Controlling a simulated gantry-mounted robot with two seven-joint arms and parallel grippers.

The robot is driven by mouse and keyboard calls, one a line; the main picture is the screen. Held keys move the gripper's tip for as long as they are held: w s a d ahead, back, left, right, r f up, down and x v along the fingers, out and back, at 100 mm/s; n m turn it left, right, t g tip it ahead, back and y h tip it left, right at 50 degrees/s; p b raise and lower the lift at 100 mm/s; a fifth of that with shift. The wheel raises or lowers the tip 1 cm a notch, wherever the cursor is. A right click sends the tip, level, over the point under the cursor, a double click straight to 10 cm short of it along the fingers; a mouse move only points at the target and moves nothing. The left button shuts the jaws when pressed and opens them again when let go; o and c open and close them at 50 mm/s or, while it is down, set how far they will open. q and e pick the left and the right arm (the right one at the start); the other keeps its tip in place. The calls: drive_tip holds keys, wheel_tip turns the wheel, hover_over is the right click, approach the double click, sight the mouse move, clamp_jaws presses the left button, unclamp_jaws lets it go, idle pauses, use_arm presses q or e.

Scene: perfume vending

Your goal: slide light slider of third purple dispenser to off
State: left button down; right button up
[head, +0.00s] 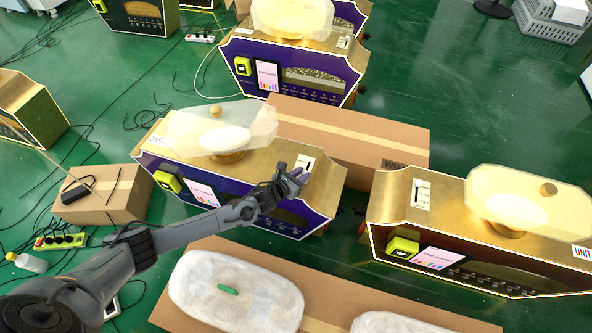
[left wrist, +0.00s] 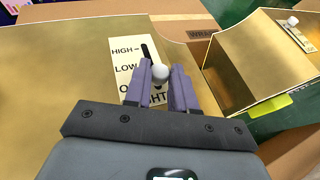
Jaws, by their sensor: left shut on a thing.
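A purple dispenser (head: 235,165) with a gold top stands mid-view in the head view. Its white light plate (head: 305,168) is at the right end of the top. In the left wrist view the plate (left wrist: 125,58) reads HIGH, LOW and a partly hidden lower label, with a dark slot. A round white slider knob (left wrist: 160,73) sits between the purple fingers of my left gripper (head: 296,179), which is shut on it. The knob appears below the LOW line, but its exact setting is unclear. My right gripper is not in view.
Another purple dispenser (head: 290,75) stands behind, and a dark red one (head: 480,265) stands to the right. A cardboard box (head: 370,130) lies between them. Wrapped packages (head: 235,290) lie on cardboard in front. Cables cover the left floor.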

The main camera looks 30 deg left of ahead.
use_arm(q)
drive_tip(key=c, duration=1.4)
unclamp_jaws()
drive_tip(key=shift+r, duration=0.1)
drive_tip(key=o, duration=0.4)
drive_tip(key=shift+s, duration=0.25)
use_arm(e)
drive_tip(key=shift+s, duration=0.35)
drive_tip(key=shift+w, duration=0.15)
use_arm(q)
drive_tip(key=shift+s+r+p, duration=0.1)
drive_tip(key=shift+s+p, duration=0.1)
drive_tip(key=shift+p, duration=0.15)
drive_tip(key=shift+p+v, duration=2.4)
drive_tip(key=shift+v, duration=2.75)
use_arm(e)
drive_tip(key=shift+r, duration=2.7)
use_arm(q)
drive_tip(key=shift+f, duration=0.25)
